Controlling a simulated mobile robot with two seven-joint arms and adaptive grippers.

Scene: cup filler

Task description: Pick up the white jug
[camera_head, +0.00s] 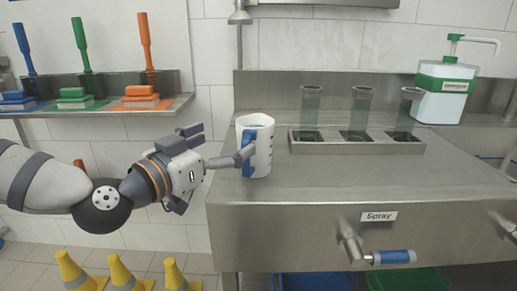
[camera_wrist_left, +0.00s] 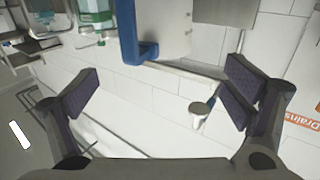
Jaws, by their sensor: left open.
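The white jug (camera_head: 262,150) stands upright near the left end of the steel counter. It has a blue handle (camera_head: 248,160) facing left and dark marks on its side. My left gripper (camera_head: 220,144) is open beside the jug, with one finger in front of the handle in the head view. Whether that finger touches the handle cannot be told. In the left wrist view the jug (camera_wrist_left: 172,28) and its blue handle (camera_wrist_left: 140,48) show at the top, beyond the two spread fingers (camera_wrist_left: 160,90). Nothing is between the fingertips. My right gripper is not in view.
A metal rack (camera_head: 357,146) with three clear tubes stands right of the jug on the counter (camera_head: 420,175). A green and white pump bottle (camera_head: 445,88) is at the back right. A shelf (camera_head: 100,106) with coloured brushes is at left. Yellow cones (camera_head: 122,274) stand below.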

